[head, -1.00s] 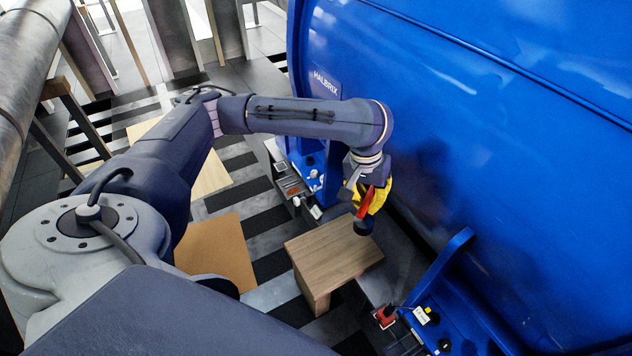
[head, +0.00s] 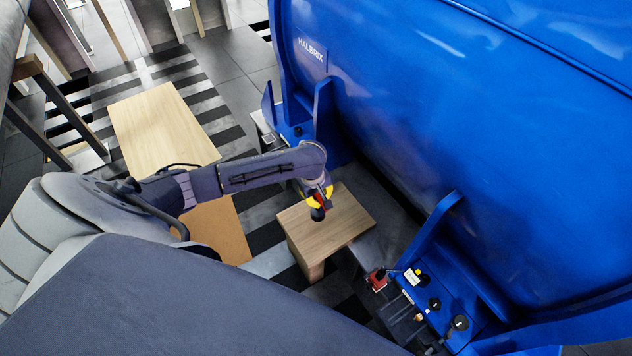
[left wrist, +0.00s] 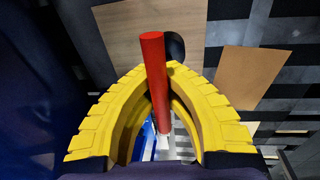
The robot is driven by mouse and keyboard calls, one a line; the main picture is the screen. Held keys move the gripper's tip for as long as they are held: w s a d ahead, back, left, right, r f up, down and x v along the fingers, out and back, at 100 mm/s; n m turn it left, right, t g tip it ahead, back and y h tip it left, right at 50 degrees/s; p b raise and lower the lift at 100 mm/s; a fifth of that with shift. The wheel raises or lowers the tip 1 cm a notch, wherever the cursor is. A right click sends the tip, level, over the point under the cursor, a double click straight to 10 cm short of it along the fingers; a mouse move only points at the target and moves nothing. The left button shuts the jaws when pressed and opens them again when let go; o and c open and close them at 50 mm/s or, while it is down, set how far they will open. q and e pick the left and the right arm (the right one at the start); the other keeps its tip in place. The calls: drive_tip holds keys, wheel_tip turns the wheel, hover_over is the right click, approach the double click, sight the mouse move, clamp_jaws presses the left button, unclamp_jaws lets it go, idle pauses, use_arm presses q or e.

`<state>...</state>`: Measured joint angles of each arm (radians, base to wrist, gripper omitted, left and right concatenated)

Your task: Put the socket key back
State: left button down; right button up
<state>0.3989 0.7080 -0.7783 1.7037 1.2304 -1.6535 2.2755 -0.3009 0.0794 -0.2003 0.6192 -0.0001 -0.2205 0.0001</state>
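The socket key shows a red bar handle (left wrist: 154,70) between my yellow fingers in the left wrist view, with a black end (left wrist: 175,46) beyond the tips. My left gripper (left wrist: 160,68) is closed around the red bar. In the head view my left gripper (head: 320,200) hangs above the back part of a small wooden block table (head: 345,225). The black end of the key (head: 317,214) points down over its top; I cannot tell whether it touches. My right gripper is not in view.
A large blue motor housing (head: 470,120) fills the right side. A pale wooden board (head: 160,125) and an orange-brown board (head: 220,225) lie left. Striped floor shows between them.

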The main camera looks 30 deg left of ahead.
use_arm(q)
drive_tip(key=shift+s+a+f, duration=0.15)
drive_tip(key=shift+a+f, duration=0.05)
drive_tip(key=shift+f, duration=0.2)
wheel_tip(320, 180, down, 20)
idle(0.5)
drive_tip(key=shift+f, duration=0.1)
drive_tip(key=c, duration=1.6)
unclamp_jaws()
drive_tip(key=shift+a, duration=0.1)
